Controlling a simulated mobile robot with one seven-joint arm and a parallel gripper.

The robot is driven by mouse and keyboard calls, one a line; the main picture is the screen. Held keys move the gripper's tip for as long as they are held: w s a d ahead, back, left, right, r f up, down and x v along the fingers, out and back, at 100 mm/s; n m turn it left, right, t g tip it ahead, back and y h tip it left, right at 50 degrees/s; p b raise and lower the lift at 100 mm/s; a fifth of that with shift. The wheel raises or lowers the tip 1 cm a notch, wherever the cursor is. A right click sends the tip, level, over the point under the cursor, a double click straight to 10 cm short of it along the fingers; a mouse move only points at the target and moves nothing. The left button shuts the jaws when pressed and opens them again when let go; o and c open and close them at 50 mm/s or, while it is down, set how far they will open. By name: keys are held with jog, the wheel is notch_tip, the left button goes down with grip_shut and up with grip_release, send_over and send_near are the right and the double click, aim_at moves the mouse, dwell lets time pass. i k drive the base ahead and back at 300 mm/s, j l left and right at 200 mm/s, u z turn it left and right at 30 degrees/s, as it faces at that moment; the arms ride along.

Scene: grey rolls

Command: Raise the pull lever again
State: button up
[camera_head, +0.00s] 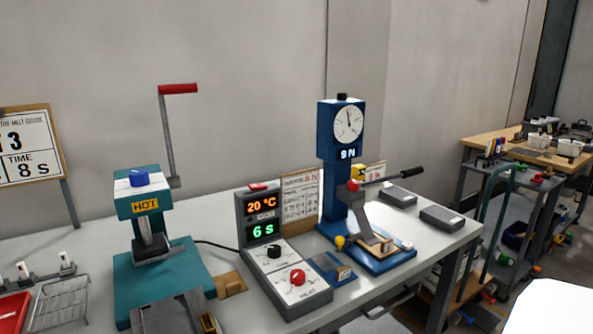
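The blue pull tester (335,135) stands on the grey bench, with a round white dial (348,124) and a readout of "9 N". Its lever (392,178) has a black grip (412,173) and sticks out to the right from the middle of the column, tilted slightly upward. A red knob (353,185) and a yellow part (358,171) sit near the lever's inner end. A tan piece (380,246) lies at the tester's blue base (395,258). My gripper is not in view.
A teal press (140,205) marked "HOT" has a raised red-handled lever (178,89). A control box (262,225) reads 20 °C and 6 s. Grey blocks (398,196) (441,218) lie right of the tester, near the bench's right end. A cart (515,200) stands beyond.

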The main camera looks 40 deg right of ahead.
aim_at(414, 170)
jog(key=z, duration=1.8)
